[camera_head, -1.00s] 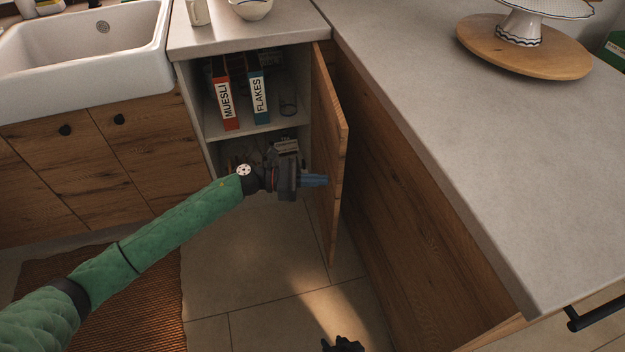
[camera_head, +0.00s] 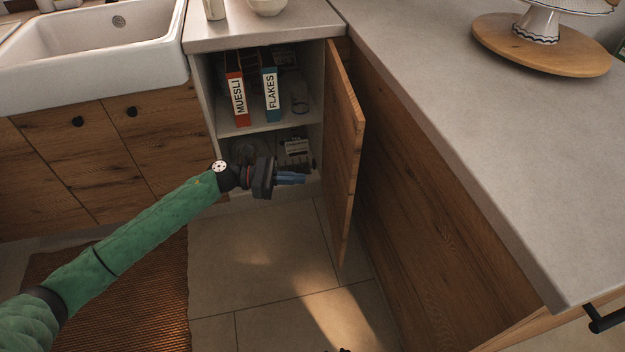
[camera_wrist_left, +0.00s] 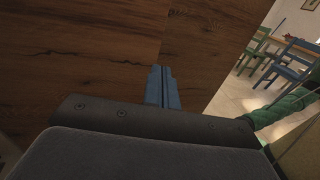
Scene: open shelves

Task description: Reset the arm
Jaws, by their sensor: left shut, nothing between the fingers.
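My left gripper (camera_head: 291,178) is in front of the open cabinet's lower shelf, with its blue fingers pointing right toward the inner side of the open wooden door (camera_head: 345,150). The fingers are shut and empty. A gap shows between the fingertips and the door in the head view. In the left wrist view the shut blue fingers (camera_wrist_left: 162,88) appear against brown wood panels. My green left arm reaches in from the lower left. Only a small dark bit, probably of my right gripper, shows at the bottom edge of the head view, too little to tell its state.
The open cabinet holds a muesli box (camera_head: 238,98), a flakes box (camera_head: 271,95) and a glass jar (camera_head: 299,98). A white sink (camera_head: 90,45) is at the left. A long grey counter (camera_head: 480,130) runs along the right.

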